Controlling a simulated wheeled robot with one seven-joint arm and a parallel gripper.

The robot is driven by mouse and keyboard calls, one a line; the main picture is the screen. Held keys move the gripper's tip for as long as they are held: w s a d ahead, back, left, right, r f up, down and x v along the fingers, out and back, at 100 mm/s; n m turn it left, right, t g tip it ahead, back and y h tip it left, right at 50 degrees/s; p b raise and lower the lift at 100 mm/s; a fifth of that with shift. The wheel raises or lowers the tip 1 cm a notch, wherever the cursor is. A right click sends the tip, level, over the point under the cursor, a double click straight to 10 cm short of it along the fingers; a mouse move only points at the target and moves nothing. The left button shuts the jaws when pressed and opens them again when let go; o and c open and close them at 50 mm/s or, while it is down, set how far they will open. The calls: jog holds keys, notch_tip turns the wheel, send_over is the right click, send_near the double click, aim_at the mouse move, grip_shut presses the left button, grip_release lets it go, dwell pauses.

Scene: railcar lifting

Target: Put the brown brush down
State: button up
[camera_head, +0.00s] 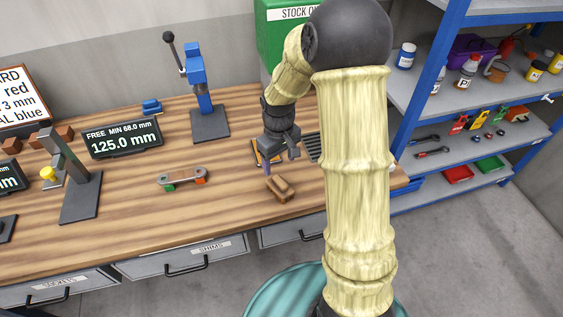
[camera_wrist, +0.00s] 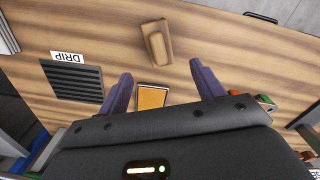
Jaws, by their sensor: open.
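The brown brush (camera_head: 280,188) lies on the wooden workbench, near its front edge. In the wrist view the brush (camera_wrist: 157,42) lies beyond my fingertips, apart from both fingers. My gripper (camera_head: 281,158) is above the bench, just behind the brush in the head view. In the wrist view my gripper (camera_wrist: 161,72) has its two purple fingers wide apart with nothing between them but bench surface and part of an orange pad.
The orange pad (camera_wrist: 153,97) and a dark grille (camera_wrist: 72,80) labelled DRIP lie near my gripper. A small grey part with coloured ends (camera_head: 183,179), a blue press (camera_head: 201,85) and a display (camera_head: 123,139) stand left. Shelves (camera_head: 470,120) stand right. Bench left of the brush is clear.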

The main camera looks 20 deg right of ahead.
jog(key=s+r+m+t, duration=0.1)
jog(key=s+r+m, duration=0.1)
jog(key=s, duration=0.5)
jog(key=s+r+m+t, duration=0.1)
jog(key=s+r+m, duration=0.1)
jog(key=s+r, duration=0.2)
jog(key=s, duration=0.3)
jog(key=shift+r+t, duration=0.2)
jog(key=shift+t, duration=0.1)
jog(key=shift+o, duration=0.4)
jog(key=shift+s, duration=0.1)
